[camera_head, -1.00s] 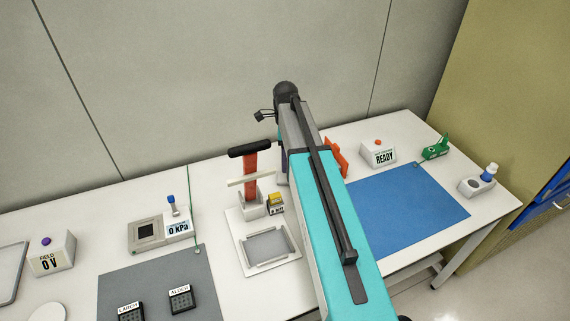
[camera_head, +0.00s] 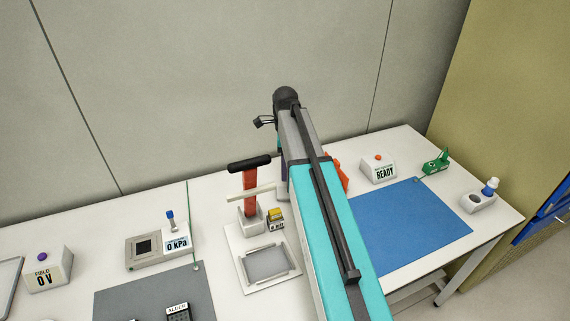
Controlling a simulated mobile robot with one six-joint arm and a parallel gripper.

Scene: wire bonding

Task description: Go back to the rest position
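My arm, turquoise and grey, reaches from the bottom of the head view over the table towards the wall. Its dark wrist end is the farthest part. My gripper (camera_head: 263,122) is a small dark shape at the left of that wrist, seen against the wall. No object can be made out in it, and it is too small to tell whether its fingers are apart. It appears above the black-handled red lever press (camera_head: 250,190).
The white table (camera_head: 400,140) holds a grey mat (camera_head: 140,293), a blue mat (camera_head: 415,225), a READY box (camera_head: 380,171), a green tool (camera_head: 436,161), a 0 kPa unit (camera_head: 160,247) and a 0 V box (camera_head: 47,272). My arm partly hides an orange object (camera_head: 341,177).

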